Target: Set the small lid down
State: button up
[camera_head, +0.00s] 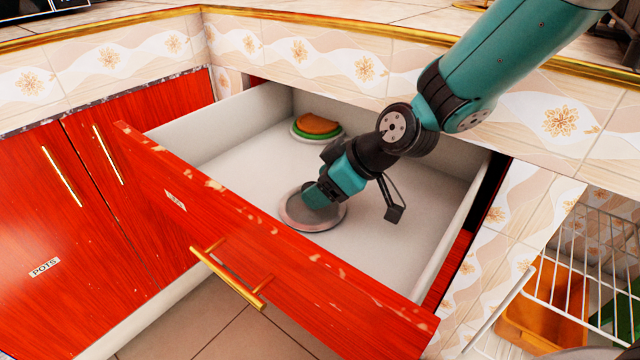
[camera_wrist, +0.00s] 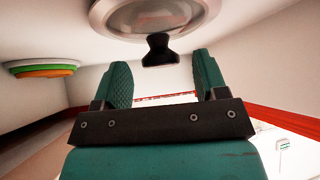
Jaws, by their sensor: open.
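The small lid (camera_head: 328,220) is a round grey disc with a pale metal rim. It lies flat on the drawer floor near the drawer front in the head view. In the wrist view the lid (camera_wrist: 205,14) fills the top edge, with its black knob (camera_wrist: 159,47) showing. My gripper (camera_head: 317,196) is over the lid and hides part of it. In the wrist view its teal fingers are apart, with the knob between and just beyond the tips. A clear gap shows on both sides of the knob.
The open drawer (camera_head: 228,143) has white walls and a red front (camera_head: 270,255). A stack of coloured round lids (camera_head: 317,127), orange over green, lies at its back. The right part of the drawer floor is clear. The tiled counter edge (camera_head: 330,62) overhangs the back.

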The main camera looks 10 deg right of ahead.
jog(key=p+v, duration=0.3)
jog(key=v, duration=0.8)
jog(key=s+r+m+g+h, duration=0.1)
jog(key=s+r, duration=0.1)
jog(key=s, duration=0.4)
jog(key=s+d+r+m+g+h, duration=0.1)
jog(key=s+m+g, duration=0.1)
jog(key=s, duration=0.4)
jog(key=s+d+r+m+g+h, duration=0.1)
jog(key=s+r+m, duration=0.1)
jog(key=s, duration=0.4)
jog(key=shift+s+r, duration=0.4)
jog(key=shift+c, duration=0.5)
